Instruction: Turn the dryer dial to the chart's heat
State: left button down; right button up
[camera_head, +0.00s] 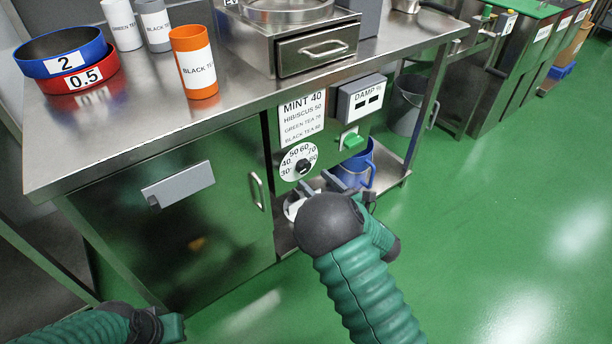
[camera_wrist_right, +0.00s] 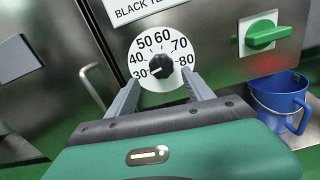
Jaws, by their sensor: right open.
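The dryer dial (camera_head: 298,161) is a white disc with a black knob on the steel front under the worktop. In the right wrist view the dial (camera_wrist_right: 163,52) reads 30 to 80, and its knob (camera_wrist_right: 160,68) seems to point left, near 30. The chart (camera_head: 302,117) above it lists MINT 40, HIBISCUS 50, GREEN TEA 70 and BLACK TEA, whose number is hard to read. My right gripper (camera_wrist_right: 162,80) is open and empty, its fingers apart below and either side of the knob, apparently short of it. My left gripper (camera_head: 170,327) is at the lower left, its fingers not clear.
A green switch (camera_head: 352,143) and a DAMP % box (camera_head: 361,98) sit right of the dial. A cabinet door handle (camera_head: 256,190) sticks out left of the dial. Green floor on the right is clear.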

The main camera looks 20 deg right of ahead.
aim_at(306, 170)
jog(key=b+x, duration=0.1)
jog(key=x, duration=0.3)
jog(key=shift+w+d+f, duration=0.1)
jog(key=shift+w+f, duration=0.05)
jog(key=shift+w, duration=0.4)
jog(key=shift+c, duration=1.2)
grip_shut()
